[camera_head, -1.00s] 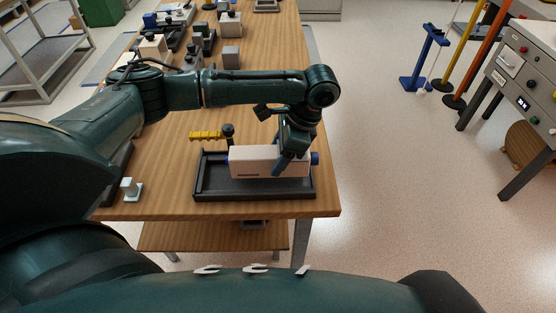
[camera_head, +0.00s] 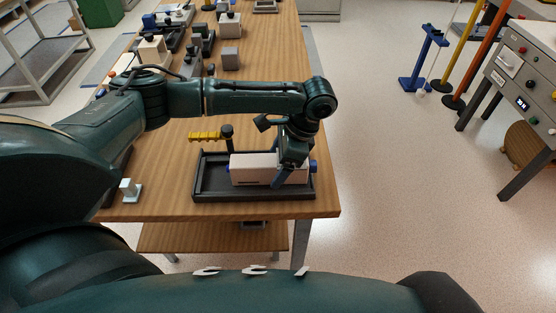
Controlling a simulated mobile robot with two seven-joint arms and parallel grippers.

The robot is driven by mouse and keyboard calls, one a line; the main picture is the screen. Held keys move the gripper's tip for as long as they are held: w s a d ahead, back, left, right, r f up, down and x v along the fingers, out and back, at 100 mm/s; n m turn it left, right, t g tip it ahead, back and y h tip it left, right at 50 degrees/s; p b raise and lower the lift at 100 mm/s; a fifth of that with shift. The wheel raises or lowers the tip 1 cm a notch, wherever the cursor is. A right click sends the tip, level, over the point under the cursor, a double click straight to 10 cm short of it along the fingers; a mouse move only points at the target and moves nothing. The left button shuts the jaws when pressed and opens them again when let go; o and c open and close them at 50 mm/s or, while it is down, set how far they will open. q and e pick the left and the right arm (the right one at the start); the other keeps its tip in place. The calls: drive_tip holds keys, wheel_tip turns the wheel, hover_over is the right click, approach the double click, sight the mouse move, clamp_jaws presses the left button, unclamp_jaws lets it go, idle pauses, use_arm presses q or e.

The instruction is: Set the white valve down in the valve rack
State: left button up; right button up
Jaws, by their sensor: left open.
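The white valve (camera_head: 252,169) is a pale block with blue ends, in the head view. It sits within the dark, shallow tray (camera_head: 213,195) that appears to be the valve rack, near the table's front edge. It lies lengthwise across the tray, towards its right side. My left gripper (camera_head: 284,175) points down over the right part of the valve. Its jaws are open, with a finger still in front of the valve's near face. The gripper hides part of the valve's right end, and the underside of the valve is hidden. My right gripper is out of view.
A yellow bar (camera_head: 205,136) and a black knob (camera_head: 227,131) show behind the tray. A small pale block (camera_head: 130,189) stands on the table left of the tray. Several boxes and fittings fill the table's far end.

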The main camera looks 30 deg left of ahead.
use_arm(q)
drive_tip(key=p+v, duration=0.1)
drive_tip(key=v, duration=1.1)
drive_tip(key=shift+w+r+p, duration=0.1)
drive_tip(key=shift+p, duration=0.2)
drive_tip(key=s+d+f+h, duration=0.1)
drive_tip(key=d+f, duration=0.2)
drive_tip(key=s+d+f+h, duration=0.1)
drive_tip(key=d+f, duration=0.2)
drive_tip(key=s+d+f+m+t+h, duration=0.1)
drive_tip(key=d+f, duration=0.2)
drive_tip(key=shift+s+d+f+h, duration=0.1)
drive_tip(key=shift+s+d+h, duration=0.1)
drive_tip(key=shift+h, duration=0.1)
drive_tip(key=s+d+f+n+t+h, duration=0.2)
drive_tip(key=s+d+h, duration=0.15)
drive_tip(key=d, duration=0.25)
drive_tip(key=s+d+f+n+t+h, duration=0.1)
drive_tip(key=s+d+f+t+h, duration=0.15)
drive_tip(key=d+h, duration=0.3)
drive_tip(key=s+a+f+n+t+y, duration=0.1)
drive_tip(key=s+a+n+t+y, duration=0.1)
drive_tip(key=a, duration=0.5)
drive_tip(key=s+a+f+n+t+y, duration=0.2)
drive_tip(key=s+a+n+t, duration=0.2)
drive_tip(key=s+a+t, duration=0.1)
drive_tip(key=shift+a+n+t+y, duration=0.35)
drive_tip(key=shift+a+t, duration=0.2)
drive_tip(key=shift+a, duration=0.4)
